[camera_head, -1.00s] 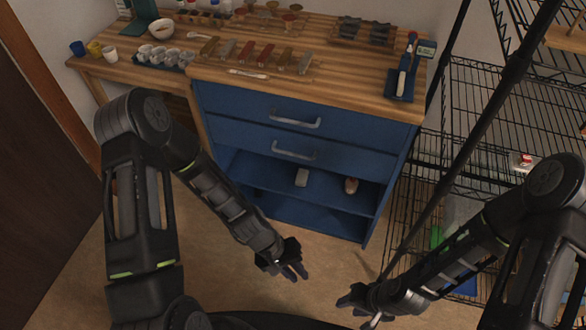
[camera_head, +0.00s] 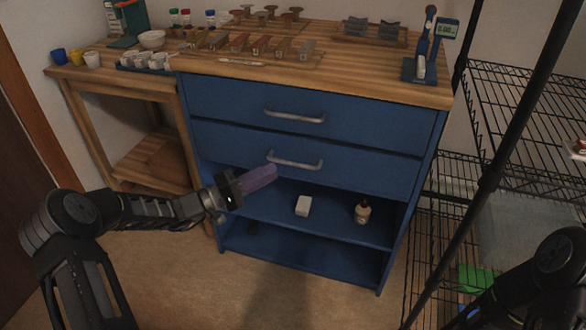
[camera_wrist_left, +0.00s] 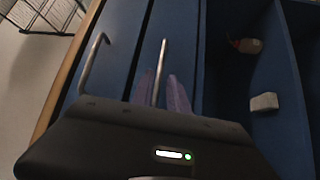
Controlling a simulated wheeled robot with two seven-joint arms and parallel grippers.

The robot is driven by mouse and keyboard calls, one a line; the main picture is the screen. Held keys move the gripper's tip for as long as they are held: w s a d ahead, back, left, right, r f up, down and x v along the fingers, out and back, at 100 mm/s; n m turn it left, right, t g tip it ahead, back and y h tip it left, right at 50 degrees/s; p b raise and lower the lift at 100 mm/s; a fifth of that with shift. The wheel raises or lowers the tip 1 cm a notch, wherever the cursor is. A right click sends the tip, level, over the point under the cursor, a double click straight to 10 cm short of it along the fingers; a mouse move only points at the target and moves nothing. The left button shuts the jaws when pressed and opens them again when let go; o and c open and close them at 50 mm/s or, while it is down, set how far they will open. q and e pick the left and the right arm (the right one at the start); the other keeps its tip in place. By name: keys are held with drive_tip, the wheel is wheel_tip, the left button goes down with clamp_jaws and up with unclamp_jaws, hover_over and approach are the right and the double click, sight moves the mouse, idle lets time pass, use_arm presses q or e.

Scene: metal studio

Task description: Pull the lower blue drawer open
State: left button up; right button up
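The lower blue drawer (camera_head: 365,168) is closed, its front flush with the cabinet below the upper drawer (camera_head: 370,118). Its grey bar handle (camera_head: 300,163) runs across the front; it also shows in the left wrist view (camera_wrist_left: 163,52). My left gripper (camera_head: 272,170) reaches in from the left, its purple fingers near the left end of this handle. In the left wrist view the fingers (camera_wrist_left: 160,90) are apart, one on each side of the handle's line. I cannot tell whether they touch it. My right gripper is out of view; only part of the right arm shows.
Below the drawers, an open shelf (camera_head: 270,208) holds a white block (camera_head: 303,206) and a small bottle (camera_head: 362,212). The wooden worktop (camera_head: 350,75) carries tools and cups. A black wire rack (camera_head: 520,120) stands close on the right. Floor in front is clear.

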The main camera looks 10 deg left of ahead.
sight(293, 164)
use_arm(q)
drive_tip(key=shift+d, duration=0.1)
drive_tip(key=b+x, duration=0.1)
drive_tip(key=x, duration=0.6)
drive_tip(key=shift+w+d+b, duration=0.25)
drive_tip(key=shift+b, duration=0.05)
clamp_jaws()
drive_tip(key=shift+f, duration=0.1)
idle(1.1)
